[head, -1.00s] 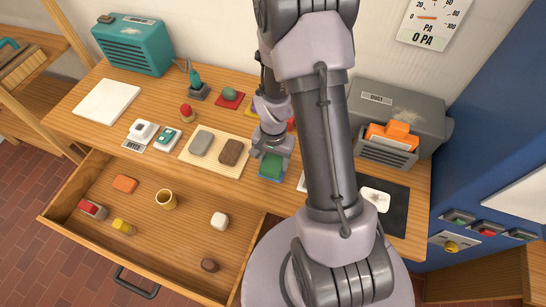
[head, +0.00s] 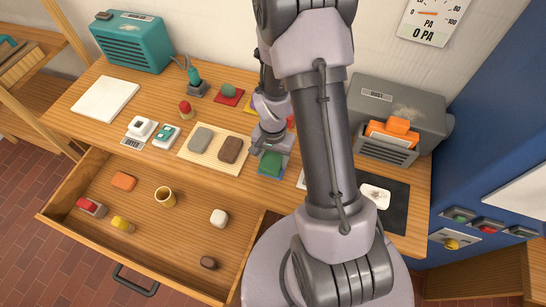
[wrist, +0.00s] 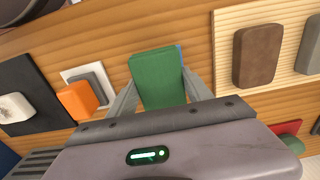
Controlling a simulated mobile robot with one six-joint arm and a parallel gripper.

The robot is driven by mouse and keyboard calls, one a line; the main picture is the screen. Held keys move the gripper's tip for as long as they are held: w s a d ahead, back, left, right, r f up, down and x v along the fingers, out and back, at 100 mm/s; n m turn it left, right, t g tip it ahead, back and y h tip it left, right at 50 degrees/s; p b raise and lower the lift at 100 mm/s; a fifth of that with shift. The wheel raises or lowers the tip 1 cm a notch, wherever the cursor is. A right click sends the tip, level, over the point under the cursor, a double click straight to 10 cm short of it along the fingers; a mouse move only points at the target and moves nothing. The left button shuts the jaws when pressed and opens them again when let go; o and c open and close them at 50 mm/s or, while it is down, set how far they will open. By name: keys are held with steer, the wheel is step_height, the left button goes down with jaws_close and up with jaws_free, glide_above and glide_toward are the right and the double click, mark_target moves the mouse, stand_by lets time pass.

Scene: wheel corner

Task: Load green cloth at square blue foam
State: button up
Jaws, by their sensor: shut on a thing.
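The green cloth (head: 270,162) is a flat green block at the front edge of the bench. My gripper (wrist: 158,82) is shut on it; in the wrist view the green cloth (wrist: 156,70) sits between the two fingers. A thin blue strip, likely the square blue foam (wrist: 181,56), shows along one edge of the cloth in the wrist view. Most of the blue piece is hidden by the cloth. I cannot tell whether the two touch.
A ribbed cream board (head: 187,154) with a grey block (head: 201,139) and a brown block (head: 231,149) lies left of my gripper. A black mat (head: 397,205) lies right. An open drawer (head: 165,247) with several small items juts out in front.

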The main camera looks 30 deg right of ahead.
mark_target(273, 158)
steer(key=shift+s+f+b, duration=0.1)
steer(key=shift+f+b, duration=0.35)
steer(key=shift+b, duration=0.05)
stand_by(1.2)
steer(key=shift+r, duration=0.1)
step_height(273, 158, up, 7)
steer(key=p, duration=0.5)
stand_by(0.5)
